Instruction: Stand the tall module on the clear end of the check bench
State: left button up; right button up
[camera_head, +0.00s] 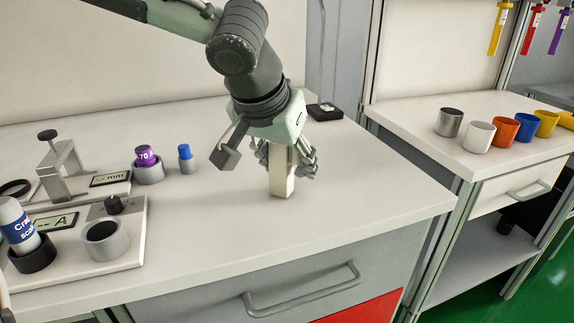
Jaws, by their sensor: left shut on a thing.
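The tall module is a cream upright block (281,180) near the right end of the white check bench (350,210). My left gripper (284,158) comes down over it from above and is shut on its upper part. The gripper's fingers hide the block's top. The block looks upright, and its lower end appears to be at the bench top; I cannot tell whether it bears its weight there. My right gripper is not in view.
Measuring gear (62,165), a grey cup (105,240), a purple-capped item (147,160) and a blue-capped item (185,157) stand on the left. A black pad (325,111) lies behind the gripper. Several coloured cups (503,128) stand on another bench. Bench room right of the block is clear.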

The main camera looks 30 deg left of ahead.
pick_arm(q)
jog(key=shift+f, duration=0.1)
jog(key=o, duration=1.3)
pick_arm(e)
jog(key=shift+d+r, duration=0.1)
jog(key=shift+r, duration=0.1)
pick_arm(q)
jog(key=shift+r, duration=0.2)
jog(key=shift+p+v, duration=1.1)
jog(key=shift+v, duration=4.85)
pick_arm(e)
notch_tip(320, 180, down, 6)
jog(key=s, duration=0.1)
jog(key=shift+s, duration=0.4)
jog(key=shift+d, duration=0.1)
